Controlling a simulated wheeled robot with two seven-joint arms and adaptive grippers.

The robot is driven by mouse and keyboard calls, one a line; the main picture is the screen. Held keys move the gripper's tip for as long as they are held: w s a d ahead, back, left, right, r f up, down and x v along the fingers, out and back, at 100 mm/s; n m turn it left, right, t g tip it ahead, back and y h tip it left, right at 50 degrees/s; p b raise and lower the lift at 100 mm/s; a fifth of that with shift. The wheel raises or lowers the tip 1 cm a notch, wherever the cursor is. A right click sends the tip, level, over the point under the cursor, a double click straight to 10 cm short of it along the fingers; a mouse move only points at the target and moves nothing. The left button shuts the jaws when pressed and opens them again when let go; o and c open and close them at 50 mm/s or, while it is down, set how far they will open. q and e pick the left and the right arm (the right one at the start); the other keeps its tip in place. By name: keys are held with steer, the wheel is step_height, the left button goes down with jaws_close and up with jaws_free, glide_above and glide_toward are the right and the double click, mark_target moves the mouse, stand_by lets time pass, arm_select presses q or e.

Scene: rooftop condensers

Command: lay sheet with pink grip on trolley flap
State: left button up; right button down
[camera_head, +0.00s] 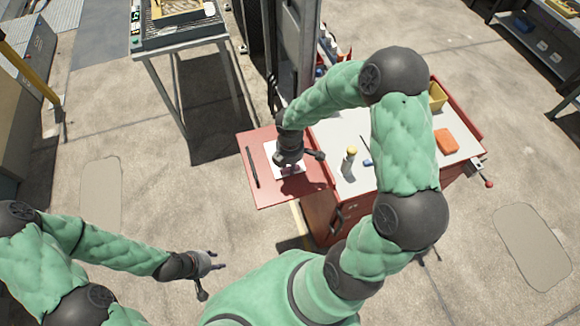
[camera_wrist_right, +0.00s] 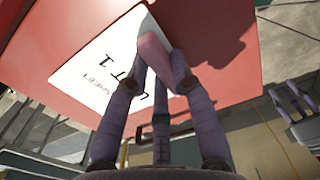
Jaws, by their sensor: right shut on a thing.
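The white sheet (camera_wrist_right: 100,68) with printed text shows in the right wrist view, over the red trolley flap (camera_wrist_right: 225,35). Its pink grip (camera_wrist_right: 153,50) is between the fingers of my right gripper (camera_wrist_right: 158,62), which is shut on it. In the head view the sheet (camera_head: 282,155) shows partly beside my right gripper (camera_head: 290,172), over the red flap (camera_head: 262,190) on the trolley's left side. I cannot tell whether the sheet fully touches the flap. My left gripper (camera_head: 215,272) is empty and open, low at the left, away from the trolley.
A dark rod (camera_head: 252,167) lies on the flap's left part. The trolley top (camera_head: 345,188) holds a yellow-capped bottle (camera_head: 348,162), an orange block (camera_head: 446,141) and a yellow bin (camera_head: 437,97). A metal-legged table (camera_head: 180,38) stands at the back left.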

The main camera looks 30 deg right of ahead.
steer(key=shift+f, duration=0.3)
steer(key=shift+f, duration=0.15)
steer(key=c, duration=1.1)
jaws_free()
step_height(320, 180, up, 12)
steer(key=p, duration=0.3)
steer(key=shift+r, duration=0.2)
